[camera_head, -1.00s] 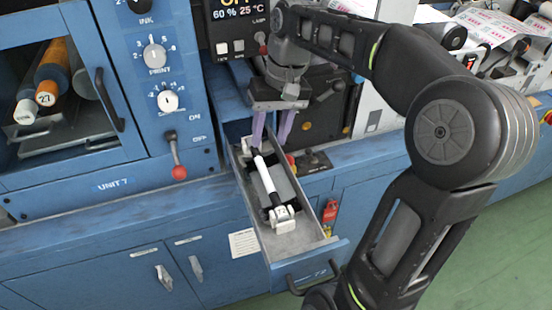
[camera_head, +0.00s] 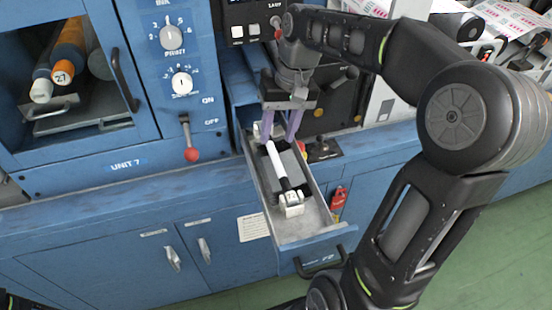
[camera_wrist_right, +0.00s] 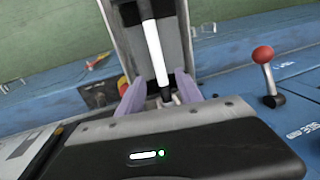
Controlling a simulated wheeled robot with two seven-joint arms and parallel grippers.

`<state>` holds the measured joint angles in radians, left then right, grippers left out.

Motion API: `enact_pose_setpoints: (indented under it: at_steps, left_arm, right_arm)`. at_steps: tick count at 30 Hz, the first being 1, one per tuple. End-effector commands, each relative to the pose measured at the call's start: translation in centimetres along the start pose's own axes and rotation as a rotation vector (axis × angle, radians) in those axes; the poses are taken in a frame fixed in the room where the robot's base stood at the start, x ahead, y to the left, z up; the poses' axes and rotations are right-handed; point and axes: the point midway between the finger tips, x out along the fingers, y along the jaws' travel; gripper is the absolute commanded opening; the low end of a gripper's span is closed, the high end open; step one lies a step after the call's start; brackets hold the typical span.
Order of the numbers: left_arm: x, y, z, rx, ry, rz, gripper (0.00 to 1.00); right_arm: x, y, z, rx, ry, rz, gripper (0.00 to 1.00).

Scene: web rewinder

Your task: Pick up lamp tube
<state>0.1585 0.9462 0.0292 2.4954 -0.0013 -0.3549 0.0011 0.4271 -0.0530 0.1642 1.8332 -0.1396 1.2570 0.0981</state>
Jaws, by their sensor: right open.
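The lamp tube (camera_head: 277,160) is a slim white tube with dark ends. It lies lengthwise in an open blue drawer (camera_head: 312,208), its near end at a white holder (camera_head: 292,203). My right gripper (camera_head: 281,134) is open above the far end of the drawer, its two purple fingers pointing down. In the right wrist view the lamp tube (camera_wrist_right: 154,50) runs between the open fingers (camera_wrist_right: 160,90), with a gap on each side; no contact shows. The far end of the tube is partly hidden by the gripper in the head view. My left gripper is out of view.
The drawer walls stand close on both sides of the tube. A red-knobbed lever (camera_head: 191,154) stands on the blue panel at left. A black control box (camera_head: 323,151) sits right of the drawer. Green floor is clear at lower right.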

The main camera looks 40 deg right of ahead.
Motion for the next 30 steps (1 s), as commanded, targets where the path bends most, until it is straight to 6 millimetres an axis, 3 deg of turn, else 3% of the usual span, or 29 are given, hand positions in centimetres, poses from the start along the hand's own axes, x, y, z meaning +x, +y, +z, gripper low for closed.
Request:
enact_pose_setpoints:
  at_steps: [10,28,30]
  left_arm:
    - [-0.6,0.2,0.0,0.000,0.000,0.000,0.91]
    - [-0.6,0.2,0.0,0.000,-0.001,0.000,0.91]
    - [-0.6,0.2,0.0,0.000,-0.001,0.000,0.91]
  right_arm:
    - [4.3,-0.1,0.2,0.000,-0.002,0.001,0.42]
    - [4.4,-0.1,0.2,0.000,-0.001,0.000,0.42]
    - [4.4,-0.1,0.2,0.000,-0.001,0.000,0.37]
